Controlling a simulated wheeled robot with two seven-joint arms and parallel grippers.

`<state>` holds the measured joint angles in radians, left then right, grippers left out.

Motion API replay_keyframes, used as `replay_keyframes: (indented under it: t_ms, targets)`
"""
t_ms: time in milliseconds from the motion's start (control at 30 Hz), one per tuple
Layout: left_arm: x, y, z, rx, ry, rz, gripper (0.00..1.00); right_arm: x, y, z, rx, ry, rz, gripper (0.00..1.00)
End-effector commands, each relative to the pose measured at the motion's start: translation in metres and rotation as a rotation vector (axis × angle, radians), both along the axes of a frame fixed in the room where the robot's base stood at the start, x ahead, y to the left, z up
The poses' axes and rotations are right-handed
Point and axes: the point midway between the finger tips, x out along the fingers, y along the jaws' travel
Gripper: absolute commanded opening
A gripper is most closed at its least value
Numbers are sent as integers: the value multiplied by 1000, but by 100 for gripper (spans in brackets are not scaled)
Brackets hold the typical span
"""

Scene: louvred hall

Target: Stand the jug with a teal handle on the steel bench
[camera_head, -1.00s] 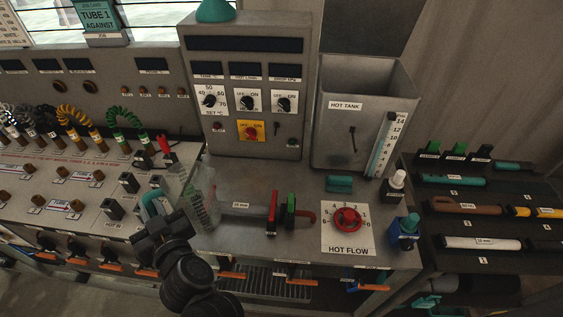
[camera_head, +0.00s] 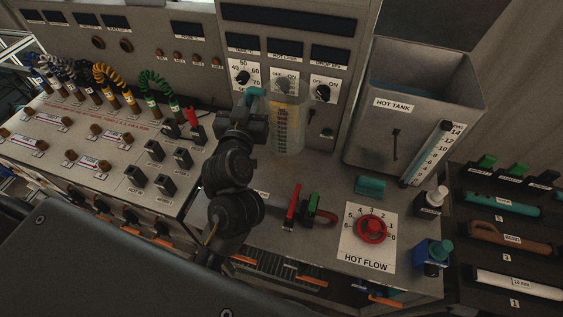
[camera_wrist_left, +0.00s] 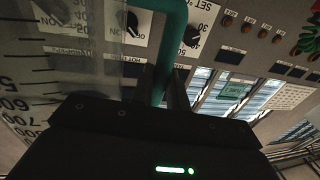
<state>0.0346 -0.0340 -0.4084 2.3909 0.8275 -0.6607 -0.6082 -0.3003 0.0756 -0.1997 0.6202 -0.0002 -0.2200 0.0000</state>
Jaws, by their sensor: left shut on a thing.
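The clear jug (camera_head: 288,128) with dark graduation marks is upright in front of the control panel, over the back of the steel bench (camera_head: 335,185). Whether its base touches the bench or hangs just above it, I cannot tell. Its teal handle (camera_head: 256,92) is on its left side. My left gripper (camera_head: 250,108) is shut on this handle, and its wrist partly hides the bench. In the left wrist view, the handle (camera_wrist_left: 170,45) runs up from between the fingers, and the jug's marked wall (camera_wrist_left: 75,70) is at left. My right gripper is not in view.
The control panel (camera_head: 270,47) with dials is close behind the jug. The hot tank (camera_head: 385,135) stands right of it. Red and green levers (camera_head: 300,205), a red hot flow knob (camera_head: 371,229) and a blue valve (camera_head: 432,255) occupy the bench front. Some bare bench lies between.

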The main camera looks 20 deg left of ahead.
Motion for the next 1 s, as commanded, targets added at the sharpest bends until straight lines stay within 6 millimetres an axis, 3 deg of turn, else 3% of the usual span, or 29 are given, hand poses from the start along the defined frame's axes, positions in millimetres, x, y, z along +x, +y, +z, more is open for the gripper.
replay_keyframes:
  t_ms: [67,467,567,800,1000]
  targets:
    - [15,13,20,19,-2,-87,0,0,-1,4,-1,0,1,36]
    - [49,45,54,20,6,-322,0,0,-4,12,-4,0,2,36]
    - [58,63,65,16,8,-367,0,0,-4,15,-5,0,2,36]
    - [70,130,95,2,10,-368,0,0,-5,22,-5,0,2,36]
    - [70,149,103,0,10,-341,0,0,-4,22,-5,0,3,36]
